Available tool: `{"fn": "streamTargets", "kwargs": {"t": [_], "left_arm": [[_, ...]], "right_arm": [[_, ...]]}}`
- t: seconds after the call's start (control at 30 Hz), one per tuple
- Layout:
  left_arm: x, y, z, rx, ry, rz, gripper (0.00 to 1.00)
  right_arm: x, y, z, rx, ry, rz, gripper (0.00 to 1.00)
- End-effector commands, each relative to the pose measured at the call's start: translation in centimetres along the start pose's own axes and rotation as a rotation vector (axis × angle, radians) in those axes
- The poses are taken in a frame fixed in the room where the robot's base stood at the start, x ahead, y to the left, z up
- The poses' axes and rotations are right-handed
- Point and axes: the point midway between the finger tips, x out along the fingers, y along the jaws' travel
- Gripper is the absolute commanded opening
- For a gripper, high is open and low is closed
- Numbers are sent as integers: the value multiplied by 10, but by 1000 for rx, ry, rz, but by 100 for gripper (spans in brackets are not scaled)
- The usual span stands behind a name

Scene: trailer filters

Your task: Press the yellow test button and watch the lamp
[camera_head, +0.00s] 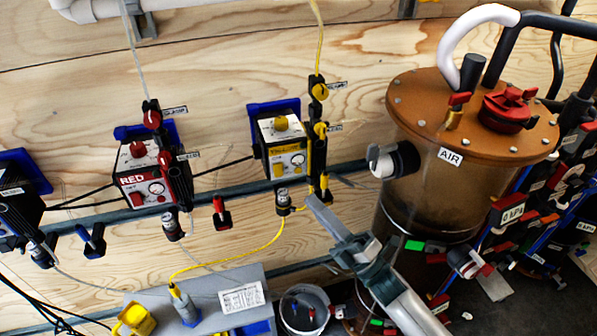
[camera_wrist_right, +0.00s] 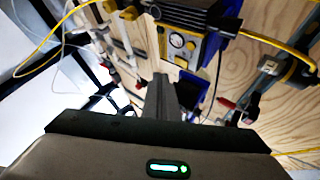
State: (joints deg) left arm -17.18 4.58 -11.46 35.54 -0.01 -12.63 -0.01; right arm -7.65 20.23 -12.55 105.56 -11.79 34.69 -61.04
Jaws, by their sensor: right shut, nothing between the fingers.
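The box labelled YELLOW (camera_head: 290,142) is mounted on the plywood wall. It has a yellow knob on top (camera_head: 281,122), a small yellow button-like patch (camera_head: 280,168) and a round gauge (camera_head: 298,160) on its front. A yellow-fronted box (camera_wrist_right: 181,42) also shows in the wrist view. I cannot tell which part is the lamp or whether it is lit. My right gripper (camera_head: 314,202) is shut and empty, below and right of the box, apart from its front. Its fingers (camera_wrist_right: 161,80) point toward the wall in the wrist view. My left gripper is not in view.
A box labelled RED (camera_head: 150,178) hangs to the left. Yellow valves (camera_head: 320,130) stand close beside the yellow box. A brown-lidded tank (camera_head: 470,110) is at the right. A grey box (camera_head: 215,303) and a white bucket (camera_head: 304,310) are below.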

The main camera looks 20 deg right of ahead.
Motion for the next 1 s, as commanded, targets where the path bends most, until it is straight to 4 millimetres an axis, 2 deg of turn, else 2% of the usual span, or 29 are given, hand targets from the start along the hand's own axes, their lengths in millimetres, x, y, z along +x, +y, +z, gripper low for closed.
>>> {"fn": "streamTargets", "kwargs": {"t": [0.5,1.0], "left_arm": [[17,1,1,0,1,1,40],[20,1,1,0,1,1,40]], "right_arm": [[39,-30,29,-2,0,0,0],[46,-34,34,0,0,-1,0]]}}
